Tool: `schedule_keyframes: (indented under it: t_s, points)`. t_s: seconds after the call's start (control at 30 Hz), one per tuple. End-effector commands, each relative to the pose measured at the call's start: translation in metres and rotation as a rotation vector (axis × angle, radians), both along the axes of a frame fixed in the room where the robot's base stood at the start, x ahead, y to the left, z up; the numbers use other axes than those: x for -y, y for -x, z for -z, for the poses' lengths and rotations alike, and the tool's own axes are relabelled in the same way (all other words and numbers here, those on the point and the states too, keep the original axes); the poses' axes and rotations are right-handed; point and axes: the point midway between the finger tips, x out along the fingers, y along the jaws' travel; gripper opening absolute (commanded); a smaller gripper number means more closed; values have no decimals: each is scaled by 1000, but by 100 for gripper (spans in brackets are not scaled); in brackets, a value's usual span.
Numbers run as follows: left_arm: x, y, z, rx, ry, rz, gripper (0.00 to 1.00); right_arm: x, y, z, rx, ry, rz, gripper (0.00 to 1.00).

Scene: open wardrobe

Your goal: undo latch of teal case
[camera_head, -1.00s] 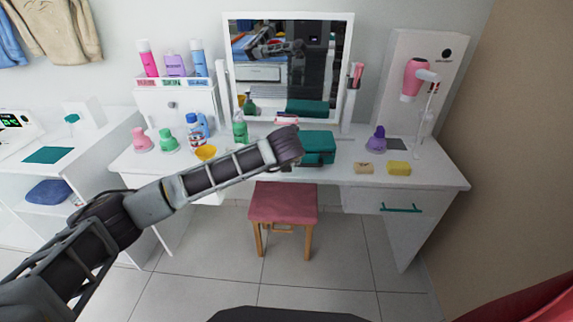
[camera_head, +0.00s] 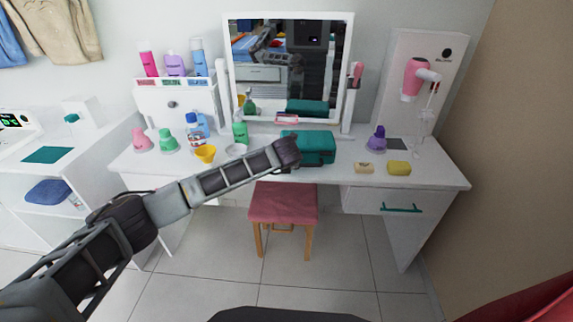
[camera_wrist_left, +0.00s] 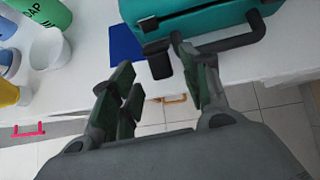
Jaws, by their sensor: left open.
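The teal case (camera_head: 318,147) stands shut on the white dressing table, in front of the mirror. In the left wrist view the case (camera_wrist_left: 215,18) fills the top, with a dark handle (camera_wrist_left: 240,40) on its front and a black latch (camera_wrist_left: 158,60) hanging at its front left. My left gripper (camera_wrist_left: 165,88) is open and empty, its fingers pointing at the case's front. The latch appears between the two fingertips, apart from the left one; I cannot tell whether the right one touches it. In the head view my left wrist hides the case's left front. My right gripper is not in view.
Soap (camera_head: 364,168) and a yellow sponge (camera_head: 399,168) lie to the right. A red-topped stool (camera_head: 283,203) stands below the table front.

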Motion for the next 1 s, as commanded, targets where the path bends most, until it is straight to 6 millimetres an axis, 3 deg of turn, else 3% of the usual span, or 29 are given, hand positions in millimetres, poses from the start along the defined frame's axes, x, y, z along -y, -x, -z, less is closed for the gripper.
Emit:
schedule_keyframes:
  t_s: [0.37, 0.77, 1.0]
  points:
    - [-1, -18, 18, 0, -1, 1, 46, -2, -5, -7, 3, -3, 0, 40]
    - [-1, -20, 21, 0, -1, 1, 46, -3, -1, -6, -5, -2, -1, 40]
    - [-1, -20, 20, 0, -1, 1, 19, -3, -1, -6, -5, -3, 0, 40]
